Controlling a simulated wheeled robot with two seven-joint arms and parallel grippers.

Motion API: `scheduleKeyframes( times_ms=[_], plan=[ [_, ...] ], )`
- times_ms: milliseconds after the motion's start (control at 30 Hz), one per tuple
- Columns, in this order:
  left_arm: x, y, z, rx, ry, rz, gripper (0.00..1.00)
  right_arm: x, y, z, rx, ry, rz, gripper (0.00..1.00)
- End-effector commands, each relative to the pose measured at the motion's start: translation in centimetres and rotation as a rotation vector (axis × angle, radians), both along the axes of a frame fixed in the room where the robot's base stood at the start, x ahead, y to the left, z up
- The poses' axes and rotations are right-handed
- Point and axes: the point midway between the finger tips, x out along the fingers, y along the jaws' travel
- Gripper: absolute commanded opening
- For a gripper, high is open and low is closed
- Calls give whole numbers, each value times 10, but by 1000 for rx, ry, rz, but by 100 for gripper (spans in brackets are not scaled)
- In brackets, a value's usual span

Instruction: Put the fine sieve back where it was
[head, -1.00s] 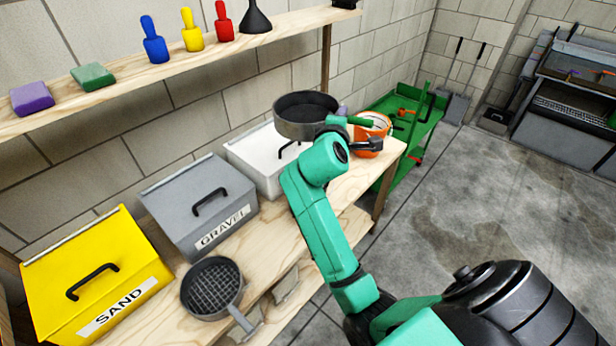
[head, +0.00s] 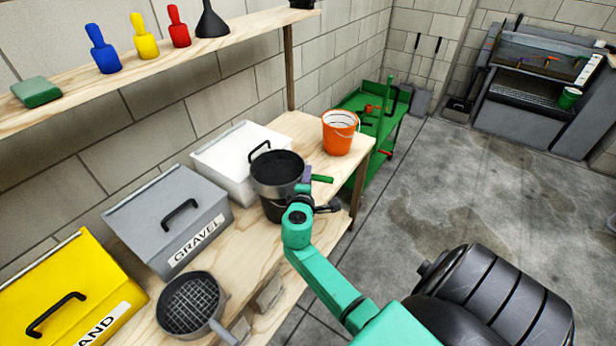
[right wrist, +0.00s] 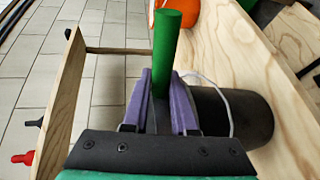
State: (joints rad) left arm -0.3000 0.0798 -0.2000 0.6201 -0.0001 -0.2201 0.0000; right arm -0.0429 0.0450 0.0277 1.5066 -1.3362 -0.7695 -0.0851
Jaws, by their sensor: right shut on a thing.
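The fine sieve (head: 277,168), a dark round drum with a green handle (head: 322,179), is at the bench's right part. It appears level, directly over a black bucket (head: 271,209); I cannot tell whether it touches the rim. My right gripper (head: 305,175) is shut on the sieve's handle. In the right wrist view the purple fingers (right wrist: 162,100) clamp the green handle (right wrist: 167,45), and the black bucket (right wrist: 240,118) with a wire bail shows beside them. The sieve's drum is not clearly visible there. My left gripper is not in view.
A coarse sieve (head: 192,303) lies at the bench's front. Yellow (head: 60,300), grey (head: 165,215) and white (head: 238,150) bins line the back. An orange bucket (head: 340,135) stands at the far right end. A shelf (head: 150,75) with scoops and a funnel runs above.

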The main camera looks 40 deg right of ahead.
Motion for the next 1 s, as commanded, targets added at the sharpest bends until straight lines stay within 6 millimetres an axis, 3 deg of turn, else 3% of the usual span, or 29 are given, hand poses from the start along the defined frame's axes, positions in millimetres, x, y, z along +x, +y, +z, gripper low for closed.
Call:
scheduleKeyframes(
  times_ms=[100, 133, 200, 633, 767, 1000],
  plan=[
    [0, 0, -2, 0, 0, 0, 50, 0, 0, -1, 0, -1, 0, 0],
    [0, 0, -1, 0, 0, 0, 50, 0, 0, -1, 0, 0, 0, 37],
    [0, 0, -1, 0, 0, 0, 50, 0, 0, 0, 0, 0, 0, 55],
    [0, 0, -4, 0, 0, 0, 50, -4, 5, -3, 0, -2, 1, 55],
    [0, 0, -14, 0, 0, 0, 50, -20, 22, -2, 2, -2, 1, 55],
    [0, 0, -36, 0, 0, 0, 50, -65, 69, 12, 4, 0, 0, 55]
  ],
)
